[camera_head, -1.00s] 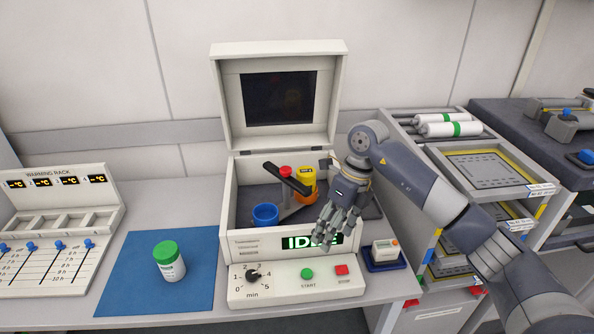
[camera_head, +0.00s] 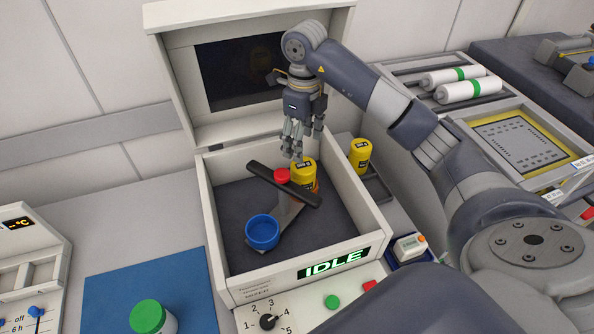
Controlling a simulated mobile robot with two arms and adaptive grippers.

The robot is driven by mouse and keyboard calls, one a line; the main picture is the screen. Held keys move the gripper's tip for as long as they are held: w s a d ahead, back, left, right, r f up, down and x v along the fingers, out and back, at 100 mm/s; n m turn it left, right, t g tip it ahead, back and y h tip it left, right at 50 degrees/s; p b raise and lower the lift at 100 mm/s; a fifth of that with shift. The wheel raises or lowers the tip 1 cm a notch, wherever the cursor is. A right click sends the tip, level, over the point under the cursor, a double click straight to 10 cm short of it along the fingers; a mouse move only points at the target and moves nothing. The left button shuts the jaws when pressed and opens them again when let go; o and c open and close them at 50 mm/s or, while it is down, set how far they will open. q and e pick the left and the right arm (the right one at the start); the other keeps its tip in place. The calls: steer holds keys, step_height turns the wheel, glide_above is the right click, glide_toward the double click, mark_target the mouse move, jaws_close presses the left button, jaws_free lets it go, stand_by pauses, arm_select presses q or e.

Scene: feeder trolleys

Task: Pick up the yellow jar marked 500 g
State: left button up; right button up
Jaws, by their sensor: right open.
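One yellow jar (camera_head: 303,172) with a dark lettered band stands inside the open white mixer box, at the right end of the rotor arm. A second yellow jar (camera_head: 359,154) stands outside the box, just beyond its right wall, on a dark tray. The lettering on both is too small to read surely. My right gripper (camera_head: 298,150) is open, fingers pointing down, close above the jar in the box; whether it touches the lid cannot be told. My left gripper is not in view.
The box (camera_head: 212,225) has its lid raised behind. A black bar (camera_head: 285,186) with a red knob crosses the rotor, near a blue cup (camera_head: 262,232). A green-lidded jar (camera_head: 148,317) stands on a blue mat (camera_head: 110,297). A small scale-like device (camera_head: 410,246) sits at right.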

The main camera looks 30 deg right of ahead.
mark_target(304, 165)
steer(key=f, duration=0.3)
steer(key=shift+s+f+p, duration=0.25)
steer(key=shift+p, duration=0.05)
steer(key=shift+f, duration=0.25)
step_height(304, 165, down, 2)
steer(key=shift+s+a+f+p, duration=0.15)
steer(key=shift+f+p, duration=0.1)
steer(key=shift+p, duration=0.65)
step_height(304, 165, down, 2)
steer(key=shift+f, duration=0.4)
steer(key=c, duration=0.6)
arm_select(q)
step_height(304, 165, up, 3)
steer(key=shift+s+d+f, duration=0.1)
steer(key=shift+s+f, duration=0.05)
arm_select(e)
steer(key=c, duration=0.7)
